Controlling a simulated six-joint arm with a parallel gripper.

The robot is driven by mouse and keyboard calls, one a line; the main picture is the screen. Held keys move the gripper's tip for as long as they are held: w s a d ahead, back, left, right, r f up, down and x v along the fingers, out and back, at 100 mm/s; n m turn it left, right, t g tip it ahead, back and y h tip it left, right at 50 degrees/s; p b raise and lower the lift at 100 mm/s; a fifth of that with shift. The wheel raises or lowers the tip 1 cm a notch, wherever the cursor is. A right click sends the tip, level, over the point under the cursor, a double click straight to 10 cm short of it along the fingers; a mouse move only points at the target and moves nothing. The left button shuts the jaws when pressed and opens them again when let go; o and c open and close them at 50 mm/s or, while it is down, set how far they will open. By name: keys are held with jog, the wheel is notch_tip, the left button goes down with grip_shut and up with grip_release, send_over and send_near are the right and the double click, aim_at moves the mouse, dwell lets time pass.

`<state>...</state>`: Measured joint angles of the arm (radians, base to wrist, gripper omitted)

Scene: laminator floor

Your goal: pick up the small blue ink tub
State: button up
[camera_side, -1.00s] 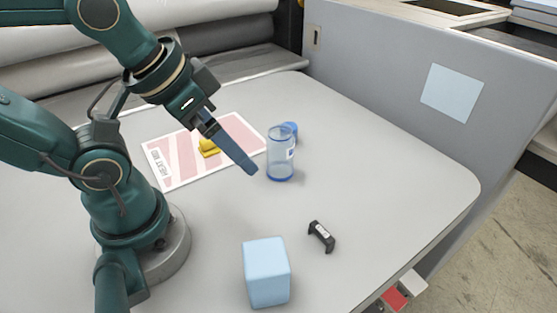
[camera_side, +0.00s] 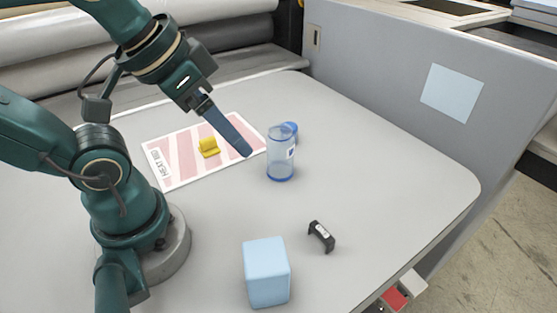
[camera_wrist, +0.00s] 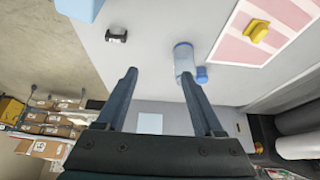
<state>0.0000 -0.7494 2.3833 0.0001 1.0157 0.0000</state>
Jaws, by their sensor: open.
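The small blue ink tub (camera_side: 292,128) stands on the grey table, partly hidden behind a clear blue-tinted jar (camera_side: 280,160) with a white label. In the wrist view the tub (camera_wrist: 202,75) is right next to the jar (camera_wrist: 184,60), near the right fingertip. My gripper (camera_side: 246,152) is above the table, to the left of the jar in the side view. In the wrist view my gripper (camera_wrist: 159,75) has its two fingers wide apart with nothing between them.
A yellow piece (camera_side: 208,147) rests on a pink-striped mat (camera_side: 163,180) marked HEAT. A light blue block (camera_side: 266,272) and a small black bracket-like part (camera_side: 321,236) lie towards the front. A grey panel (camera_side: 390,90) borders the table at the back right.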

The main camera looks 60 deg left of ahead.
jog(key=w+a+r+n+t+y, duration=0.1)
jog(key=w+a+r+t+y, duration=0.25)
jog(key=w+a, duration=0.45)
jog(key=w+a+r+n+t+y, duration=0.1)
jog(key=w+a+r+t+y, duration=0.15)
jog(key=w+a+t, duration=0.55)
jog(key=s+f+g+h, duration=0.1)
jog(key=f+h, duration=0.1)
jog(key=f, duration=0.4)
jog(key=d+f+m+g+h, duration=0.1)
jog(key=f, duration=0.6)
jog(key=s+f+g+h, duration=0.1)
jog(key=f+h, duration=0.1)
jog(key=f, duration=0.5)
jog(key=shift+s+d+m+g+h, duration=0.15)
jog(key=shift+s+m+g+h, duration=0.15)
jog(key=shift+s+g, duration=0.05)
jog(key=shift+w+f, duration=0.25)
jog(key=shift+w, duration=0.05)
jog(key=shift+x, duration=3.4)
grip_shut()
